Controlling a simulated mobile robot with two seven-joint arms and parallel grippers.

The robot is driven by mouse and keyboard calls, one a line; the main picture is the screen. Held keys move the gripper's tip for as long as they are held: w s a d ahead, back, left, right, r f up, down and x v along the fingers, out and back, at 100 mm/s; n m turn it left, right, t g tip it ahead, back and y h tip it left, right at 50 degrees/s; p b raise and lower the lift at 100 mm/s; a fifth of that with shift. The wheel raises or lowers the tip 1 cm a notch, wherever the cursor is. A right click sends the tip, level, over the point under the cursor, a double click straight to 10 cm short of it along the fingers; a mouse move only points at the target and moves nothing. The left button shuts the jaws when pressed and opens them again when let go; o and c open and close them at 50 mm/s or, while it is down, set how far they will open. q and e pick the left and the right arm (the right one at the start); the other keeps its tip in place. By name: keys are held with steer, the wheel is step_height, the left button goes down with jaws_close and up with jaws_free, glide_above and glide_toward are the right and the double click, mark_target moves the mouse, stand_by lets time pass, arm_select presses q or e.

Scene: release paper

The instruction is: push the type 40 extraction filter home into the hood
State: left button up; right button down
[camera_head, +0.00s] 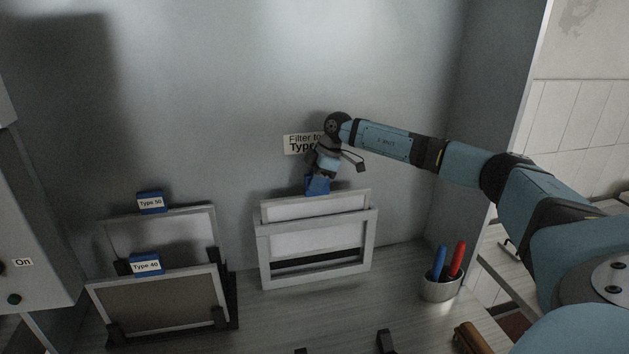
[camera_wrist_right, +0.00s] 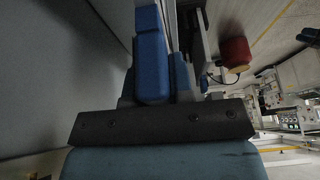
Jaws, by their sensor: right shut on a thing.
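A light-panelled filter with a grey rim (camera_head: 315,205) stands upright in the pale slotted frame of the hood (camera_head: 265,262). Its top edge sticks out above the frame, and a dark gap shows low in the frame's opening. My right gripper (camera_head: 318,178) is shut on the filter's blue tab (camera_head: 318,186) from above. The tab's label is hidden, so I cannot read this filter's type. In the right wrist view, blue parts (camera_wrist_right: 152,70) fill the middle; I cannot tell tab from jaw there. My left gripper is not in view.
A black rack at left holds filters labelled Type 50 (camera_head: 151,202) and Type 40 (camera_head: 146,264). A wall sign (camera_head: 298,144) is partly covered by my right gripper. A pen cup (camera_head: 441,290) stands at right. A box with an "On" label (camera_head: 30,240) is far left.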

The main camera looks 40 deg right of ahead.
mark_target(315, 208)
step_height(315, 208, down, 8)
steer(key=b, duration=0.1)
steer(key=shift+b, duration=0.4)
stand_by(2.5)
steer(key=c, duration=0.9)
jaws_free()
steer(key=shift+f, duration=0.15)
steer(key=shift+s+f, duration=0.1)
steer(key=b+v, duration=0.2)
steer(key=v, duration=1.1)
steer(key=shift+d+r, duration=0.15)
steer(key=shift+r, duration=0.45)
